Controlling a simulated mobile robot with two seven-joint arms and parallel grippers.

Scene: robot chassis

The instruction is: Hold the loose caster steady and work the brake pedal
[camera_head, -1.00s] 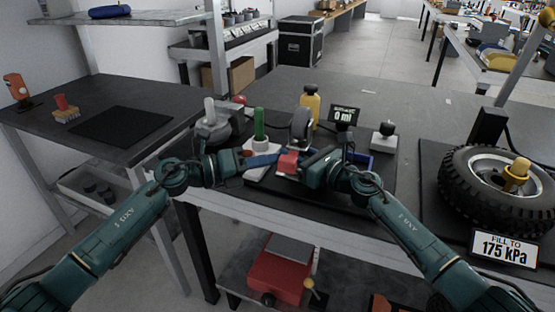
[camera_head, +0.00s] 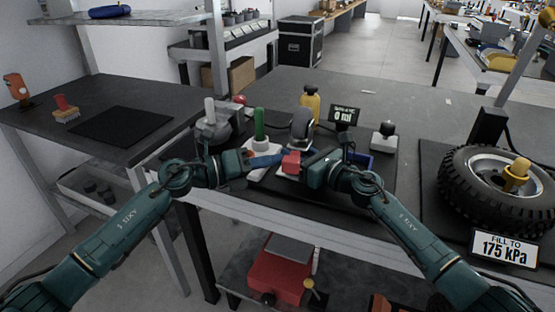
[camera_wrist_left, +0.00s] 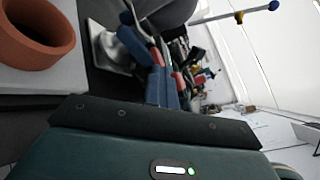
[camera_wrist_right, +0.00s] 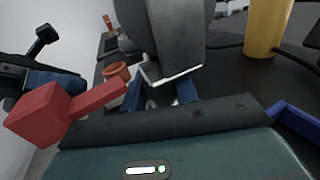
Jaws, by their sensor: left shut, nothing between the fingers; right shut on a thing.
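The caster stands near the middle of the bench in the head view, with a grey wheel (camera_head: 302,122) and a pale metal fork or plate below it. The wheel fills the top middle of the right wrist view (camera_wrist_right: 165,35). My right gripper (camera_wrist_right: 165,95) is shut on the caster's lower part, just under the wheel; the exact contact is partly hidden. The red pedal (camera_head: 291,162) sits in front of the caster, and its block and arm show at left in the right wrist view (camera_wrist_right: 45,118). My left gripper (camera_head: 275,158) is shut and empty, close beside the red pedal.
A green-handled part (camera_head: 259,125) and a grey round fixture (camera_head: 212,132) stand to the left. A yellow bottle (camera_head: 310,102) and a small display (camera_head: 344,115) stand behind. A blue tray (camera_head: 362,158) lies right of my right gripper. A large tyre (camera_head: 462,205) lies far right.

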